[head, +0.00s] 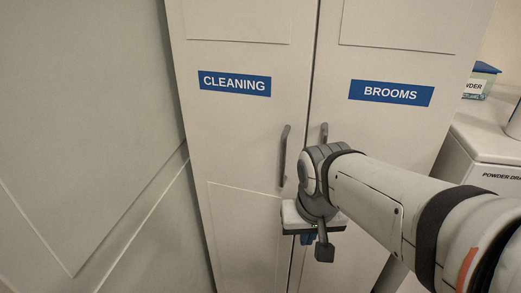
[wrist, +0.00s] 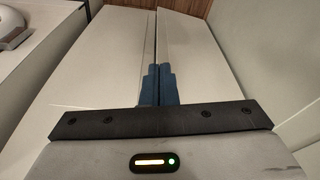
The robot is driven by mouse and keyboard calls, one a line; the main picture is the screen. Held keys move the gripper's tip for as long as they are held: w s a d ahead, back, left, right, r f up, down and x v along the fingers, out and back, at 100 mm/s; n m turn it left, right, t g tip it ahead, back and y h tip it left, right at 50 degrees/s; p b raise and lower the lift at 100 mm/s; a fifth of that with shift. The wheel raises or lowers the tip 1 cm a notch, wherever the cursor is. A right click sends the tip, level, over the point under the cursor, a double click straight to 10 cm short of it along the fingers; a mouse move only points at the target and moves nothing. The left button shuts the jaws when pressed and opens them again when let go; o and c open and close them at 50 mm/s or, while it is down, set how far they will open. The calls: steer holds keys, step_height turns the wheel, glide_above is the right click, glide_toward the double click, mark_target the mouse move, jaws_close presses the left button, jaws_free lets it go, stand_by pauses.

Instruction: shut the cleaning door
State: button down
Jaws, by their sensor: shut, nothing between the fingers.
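The cleaning door (head: 240,140) is the left cabinet door in the head view, pale, with a blue CLEANING label (head: 234,83) and a grey upright handle (head: 284,157). A narrow dark seam runs between it and the brooms door (head: 375,125); I cannot tell whether it is slightly ajar. My gripper (head: 307,239) is in front of the lower part of the doors, near the seam, below the handles. In the wrist view its blue fingers (wrist: 158,84) are together and empty, over the seam. Whether they touch a door is unclear.
The brooms door carries a BROOMS label (head: 391,93); its handle (head: 324,132) is partly hidden by my arm. A pale panelled wall (head: 80,130) stands close on the left. A white appliance (head: 485,135) with a powder box (head: 482,80) stands on the right.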

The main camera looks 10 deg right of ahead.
steer(key=w+a+r+m+t+h+b, duration=0.1)
steer(key=w+a+r+m+b, duration=0.1)
steer(key=w+a+r+m, duration=0.3)
steer(key=w+a+r+m+h+b, duration=0.1)
steer(key=w+a+r+b, duration=0.15)
steer(key=w, duration=0.35)
steer(key=w+d+f, duration=0.4)
steer(key=w+f, duration=0.2)
steer(key=f, duration=0.3)
steer(key=shift+w+d+b, duration=0.15)
steer(key=shift+w+b, duration=0.15)
